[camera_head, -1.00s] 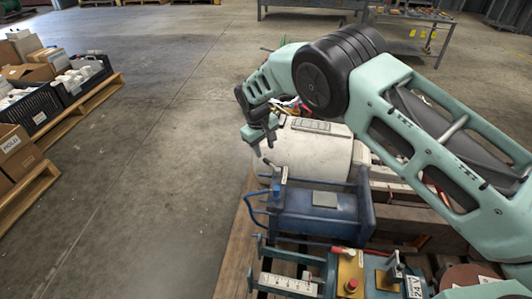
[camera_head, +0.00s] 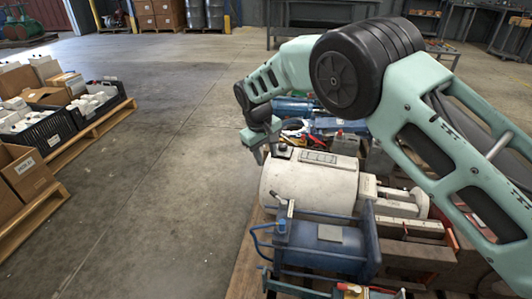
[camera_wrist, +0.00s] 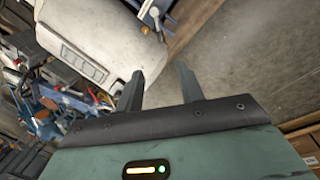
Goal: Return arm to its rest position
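My gripper (camera_head: 262,152) hangs from my bent green arm, at the left edge of a loaded pallet in the head view. In the wrist view its two fingers (camera_wrist: 160,88) stand apart with nothing between them. A white cylindrical machine (camera_head: 310,180) lies just below and right of the gripper in the head view; it also shows at the upper left in the wrist view (camera_wrist: 105,35). I cannot tell whether the fingers touch it. My arm covers part of the pallet's far right side.
A blue machine (camera_head: 322,245) sits nearer on the same pallet. Pallets with black crates (camera_head: 45,133) and cardboard boxes (camera_head: 22,172) stand at the left. Bare concrete floor (camera_head: 160,170) lies between. A dark metal table (camera_head: 320,15) stands at the back.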

